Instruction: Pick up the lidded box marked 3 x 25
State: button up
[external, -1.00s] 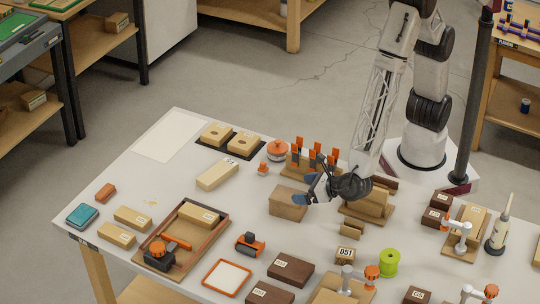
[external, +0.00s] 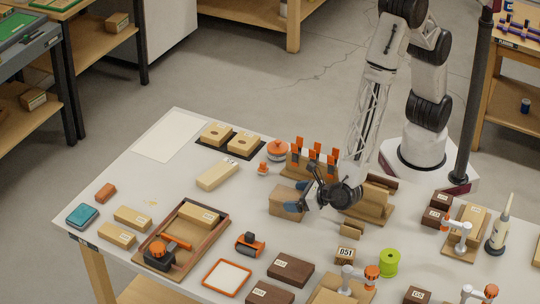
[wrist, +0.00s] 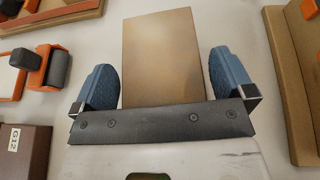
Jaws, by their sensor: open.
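A plain tan box (external: 284,202) stands on the bench left of my gripper, partly hidden by a finger. In the wrist view a tan box face (wrist: 160,50) lies between the two blue fingers, with a gap at each side. No mark shows on that face, so I cannot tell whether it is the one marked 3 x 25. My gripper (external: 306,196) is open and empty, close to this box; it also shows in the wrist view (wrist: 160,72). Other labels in the external view are mostly too small to read.
An orange-handled tool rack (external: 313,162) stands behind my gripper. A wooden stand (external: 378,208) is close on its right. In front are a small box marked 051 (external: 345,256), a green spool (external: 389,262), dark boxes (external: 290,270) and an orange-black roller (external: 250,244).

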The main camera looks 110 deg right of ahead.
jog(key=shift+c, duration=0.5)
jog(key=c, duration=1)
jog(key=shift+o, duration=0.2)
notch_tip(320, 180, up, 10)
dwell(0.6)
